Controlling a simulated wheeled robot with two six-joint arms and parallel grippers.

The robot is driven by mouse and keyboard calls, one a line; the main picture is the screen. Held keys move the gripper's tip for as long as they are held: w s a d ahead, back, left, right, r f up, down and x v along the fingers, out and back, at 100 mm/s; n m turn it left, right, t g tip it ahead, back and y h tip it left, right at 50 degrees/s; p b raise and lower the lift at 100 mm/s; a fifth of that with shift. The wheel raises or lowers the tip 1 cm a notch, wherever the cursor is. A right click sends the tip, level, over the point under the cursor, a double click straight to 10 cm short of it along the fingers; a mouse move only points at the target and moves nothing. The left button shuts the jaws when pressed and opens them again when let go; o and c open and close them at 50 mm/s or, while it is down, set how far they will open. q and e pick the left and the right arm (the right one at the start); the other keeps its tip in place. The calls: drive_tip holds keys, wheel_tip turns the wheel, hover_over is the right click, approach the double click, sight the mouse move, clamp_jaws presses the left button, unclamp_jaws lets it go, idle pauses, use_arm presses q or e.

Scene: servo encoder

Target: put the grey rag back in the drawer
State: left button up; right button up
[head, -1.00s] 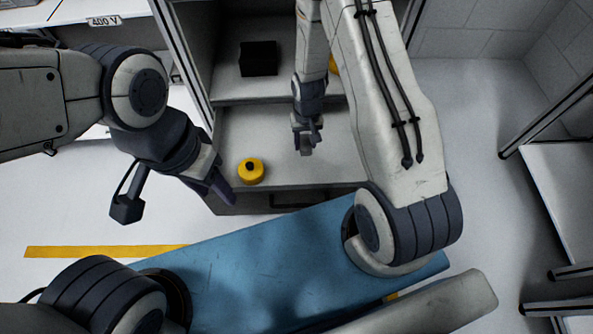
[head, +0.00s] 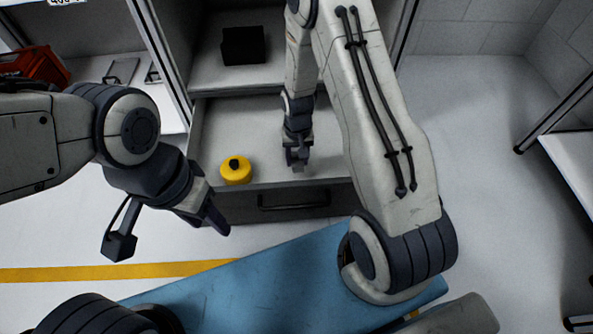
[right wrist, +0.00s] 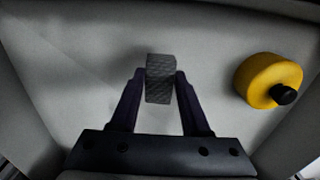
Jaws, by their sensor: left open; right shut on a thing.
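The open drawer (head: 215,135) is pulled out below a shelf, its front and dark handle (head: 307,202) facing me. My right gripper (head: 298,163) is over the drawer's inside, right of a yellow round container. In the right wrist view my right gripper (right wrist: 160,98) is shut on the grey rag (right wrist: 160,80), a small dark grey patterned piece between the fingertips. The drawer floor (right wrist: 90,60) lies beyond it; I cannot tell if the rag touches it. My left gripper (head: 215,215) is open and empty, left of the drawer front.
The yellow container (head: 236,171) with a black knob stands in the drawer; it also shows in the right wrist view (right wrist: 268,82). A black box (head: 243,46) sits on the shelf above. Floor at right is clear.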

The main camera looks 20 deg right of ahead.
sight(297, 168)
wheel_tip(297, 168, down, 5)
drive_tip(key=b, duration=0.2)
drive_tip(key=shift+b, duration=0.35)
drive_tip(key=shift+r, duration=0.15)
drive_tip(key=o, duration=1.2)
